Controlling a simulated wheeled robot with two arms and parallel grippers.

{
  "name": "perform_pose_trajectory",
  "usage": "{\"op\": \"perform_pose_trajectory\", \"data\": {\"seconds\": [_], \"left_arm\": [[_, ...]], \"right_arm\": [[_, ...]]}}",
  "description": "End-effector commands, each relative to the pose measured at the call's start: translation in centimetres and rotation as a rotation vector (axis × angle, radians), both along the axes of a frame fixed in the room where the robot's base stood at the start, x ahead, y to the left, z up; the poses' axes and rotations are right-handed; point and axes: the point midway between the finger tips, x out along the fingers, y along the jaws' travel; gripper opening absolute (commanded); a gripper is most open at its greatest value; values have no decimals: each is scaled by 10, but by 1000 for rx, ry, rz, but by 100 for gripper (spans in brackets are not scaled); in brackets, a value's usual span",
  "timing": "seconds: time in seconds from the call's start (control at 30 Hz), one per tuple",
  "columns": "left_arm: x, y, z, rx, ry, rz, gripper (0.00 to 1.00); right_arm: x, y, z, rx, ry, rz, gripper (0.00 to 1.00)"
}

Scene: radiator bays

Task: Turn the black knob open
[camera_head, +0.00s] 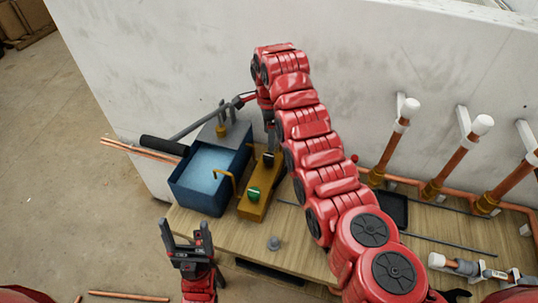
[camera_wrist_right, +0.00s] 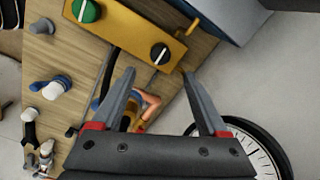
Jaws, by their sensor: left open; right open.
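The black knob (camera_head: 268,158) sits on a long yellow block (camera_head: 247,211), beyond a green knob (camera_head: 253,193). In the right wrist view the black knob (camera_wrist_right: 160,54) has a pale pointer line, slightly tilted, and the green knob (camera_wrist_right: 86,10) shows at the upper left. My right gripper (camera_wrist_right: 159,75) is open, with the black knob ahead between its fingertips and nothing gripped. In the head view my right arm partly hides this gripper. My left gripper (camera_head: 185,228) is open and empty in front of the bench.
A blue tank (camera_head: 199,192) of water stands left of the block. Copper pipes with white caps (camera_head: 482,125) rise at the right. A dark tray (camera_head: 394,208) and a small grey knob-like piece (camera_head: 274,243) lie on the wooden bench (camera_head: 228,233). A round gauge (camera_wrist_right: 250,150) shows in the wrist view.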

Motion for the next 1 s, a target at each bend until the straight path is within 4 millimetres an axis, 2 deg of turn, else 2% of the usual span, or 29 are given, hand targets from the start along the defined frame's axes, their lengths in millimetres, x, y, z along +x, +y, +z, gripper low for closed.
{"op": "perform_pose_trajectory", "data": {"seconds": [0.03,0.1,0.2,0.3,0.4,0.63,0.9,1.0], "left_arm": [[0,0,-4,0,0,0,80],[0,0,8,0,0,0,80],[0,0,15,0,0,0,80],[0,0,19,0,0,0,80],[0,0,20,0,0,0,80],[0,0,22,0,0,0,80],[0,0,22,0,0,0,80],[0,0,22,0,0,0,80]], "right_arm": [[-1,0,-16,-3,5,1,77],[-2,-1,-28,-4,11,0,77],[-1,-1,-51,-4,12,1,77],[0,0,-70,-3,8,1,77],[2,0,-81,-3,5,1,77],[3,0,-93,0,1,1,77],[3,0,-94,0,1,1,77],[3,0,-94,0,1,1,59]]}}
